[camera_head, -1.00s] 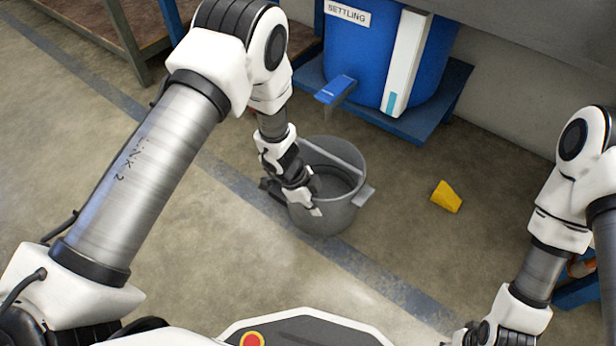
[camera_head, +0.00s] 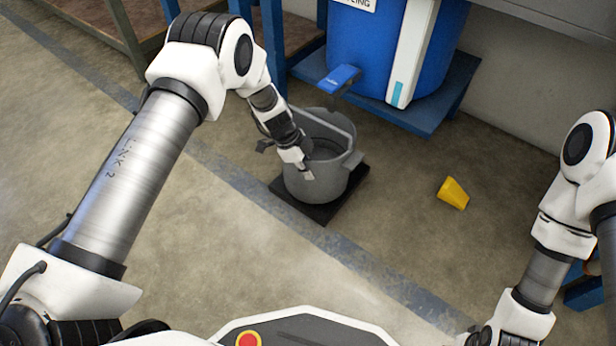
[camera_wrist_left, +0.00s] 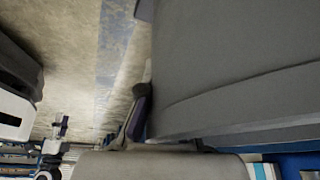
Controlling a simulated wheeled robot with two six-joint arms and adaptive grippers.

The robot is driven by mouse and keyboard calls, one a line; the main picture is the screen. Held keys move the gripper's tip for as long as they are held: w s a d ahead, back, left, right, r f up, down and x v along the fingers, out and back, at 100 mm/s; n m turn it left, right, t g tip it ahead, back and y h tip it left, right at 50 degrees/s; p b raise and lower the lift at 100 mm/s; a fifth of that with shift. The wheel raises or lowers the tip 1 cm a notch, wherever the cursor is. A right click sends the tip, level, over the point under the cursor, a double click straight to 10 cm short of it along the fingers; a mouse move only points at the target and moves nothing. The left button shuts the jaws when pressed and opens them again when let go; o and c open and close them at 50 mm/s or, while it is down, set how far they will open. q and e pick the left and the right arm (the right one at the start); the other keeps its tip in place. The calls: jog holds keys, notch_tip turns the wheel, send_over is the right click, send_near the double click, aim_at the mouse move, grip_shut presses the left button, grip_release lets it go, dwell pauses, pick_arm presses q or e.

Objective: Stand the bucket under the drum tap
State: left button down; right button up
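The grey bucket (camera_head: 328,176) stands upright over a dark square pad (camera_head: 320,212), in front of and below the tap (camera_head: 338,80). The tap has a blue lever and sticks out from the blue drum (camera_head: 375,50). My left gripper (camera_head: 304,168) is at the bucket's near-left rim and appears shut on it; its fingertips are partly hidden. The bucket's grey wall (camera_wrist_left: 235,65) fills much of the left wrist view, with a finger beside it. Whether the bucket rests fully on the pad is hard to tell. My right gripper (camera_head: 474,338) is cut off at the bottom edge.
A yellow wedge-like object (camera_head: 453,193) lies on the floor to the right of the bucket. The drum stands on a blue stand (camera_head: 425,125). A brown-topped table (camera_head: 125,25) is at the back left. The floor in front is clear.

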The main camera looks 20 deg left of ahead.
pick_arm(q)
jog(key=shift+f+b, duration=0.4)
jog(key=shift+f, duration=0.45)
jog(key=shift+f, duration=0.2)
jog(key=c, duration=1.3)
grip_release()
jog(key=shift+r, duration=0.15)
